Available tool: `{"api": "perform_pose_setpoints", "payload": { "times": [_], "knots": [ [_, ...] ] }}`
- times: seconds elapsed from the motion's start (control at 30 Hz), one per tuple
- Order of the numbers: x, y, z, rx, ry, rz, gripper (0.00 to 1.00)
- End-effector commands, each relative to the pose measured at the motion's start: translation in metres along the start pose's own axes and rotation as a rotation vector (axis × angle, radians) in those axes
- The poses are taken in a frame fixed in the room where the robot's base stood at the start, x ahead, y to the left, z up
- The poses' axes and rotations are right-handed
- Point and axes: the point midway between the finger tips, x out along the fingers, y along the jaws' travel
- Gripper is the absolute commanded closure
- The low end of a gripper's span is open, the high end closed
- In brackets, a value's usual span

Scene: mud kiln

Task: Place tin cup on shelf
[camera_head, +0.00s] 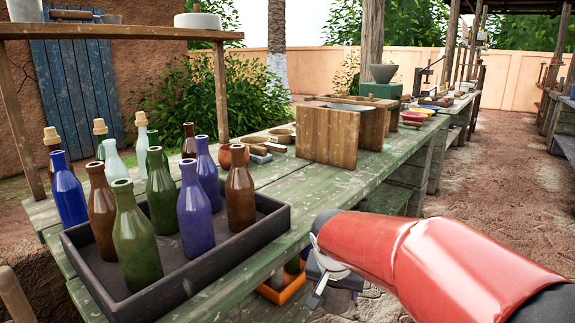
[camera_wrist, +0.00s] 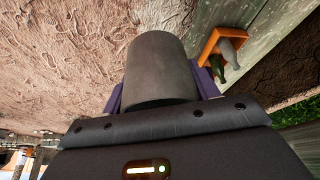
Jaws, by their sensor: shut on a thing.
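The tin cup (camera_wrist: 160,62) is a plain dark grey cylinder in the wrist view. My gripper (camera_wrist: 162,92) is shut on it, with a purple finger showing on each side. In the head view my red arm reaches in from the lower right and ends beside the green table's front edge; the hand there is mostly hidden, and I cannot make out the cup. A wooden shelf (camera_head: 130,33) stands above the table's far left end, on wooden posts. Its visible right part is bare around a white round block (camera_head: 197,20).
A dark tray (camera_head: 260,232) of several coloured bottles fills the near part of the green table (camera_head: 300,190). A wooden box (camera_head: 328,137) and small tools stand behind it. An orange crate (camera_wrist: 208,47) with bottles sits low beneath the table.

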Motion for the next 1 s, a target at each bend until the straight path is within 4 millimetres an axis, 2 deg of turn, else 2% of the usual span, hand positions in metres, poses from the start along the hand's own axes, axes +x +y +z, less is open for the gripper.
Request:
{"api": "perform_pose_setpoints", "payload": {
  "times": [0.03,0.2,0.3,0.5,0.57,0.87,1.0],
  "knots": [
    [0.031,0.004,0.007,0.048,-0.014,0.030,0.63],
    [0.116,0.015,0.019,0.227,-0.012,0.105,0.63],
    [0.157,0.021,0.024,0.321,-0.009,0.143,0.63],
    [0.220,0.029,0.032,0.465,-0.005,0.199,0.63],
    [0.234,0.032,0.033,0.499,-0.002,0.213,0.63],
    [0.229,0.031,0.032,0.498,-0.001,0.206,0.63],
    [0.233,0.038,0.034,0.416,-0.004,0.180,0.63]
  ]
}}
